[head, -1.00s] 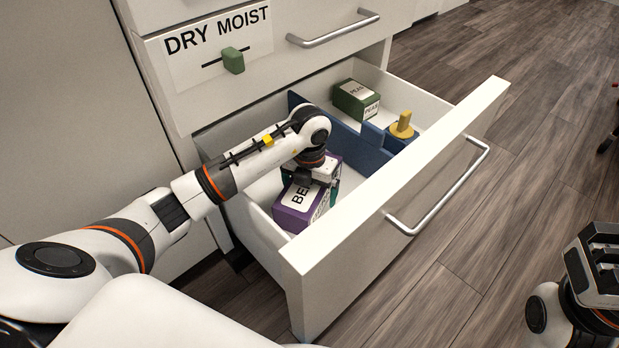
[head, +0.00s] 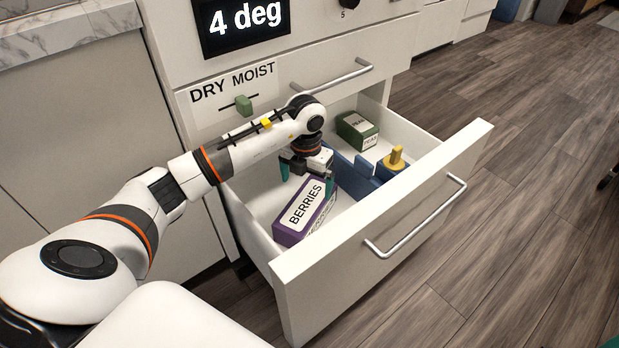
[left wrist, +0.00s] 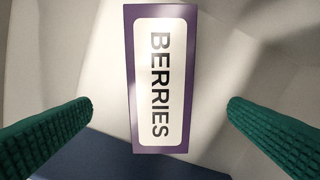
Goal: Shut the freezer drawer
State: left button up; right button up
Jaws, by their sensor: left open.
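The freezer drawer (head: 330,262) is pulled out from the cabinet, with a silver bar handle (head: 418,222) on its front. A purple box labelled BERRIES (head: 306,208) lies in its near-left compartment. My left gripper (head: 307,178) is open above the drawer, just behind and over the berries box, with nothing between its fingers. In the left wrist view the berries box (left wrist: 161,78) lies below, between the two green fingers (left wrist: 158,125) and apart from them.
A blue divider (head: 352,172) splits the drawer. Above are a closed drawer with a handle (head: 333,76), a green slider (head: 243,104) and a 4 deg display (head: 244,22).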

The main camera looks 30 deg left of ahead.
aim_at(313, 281)
jog(key=k, duration=1)
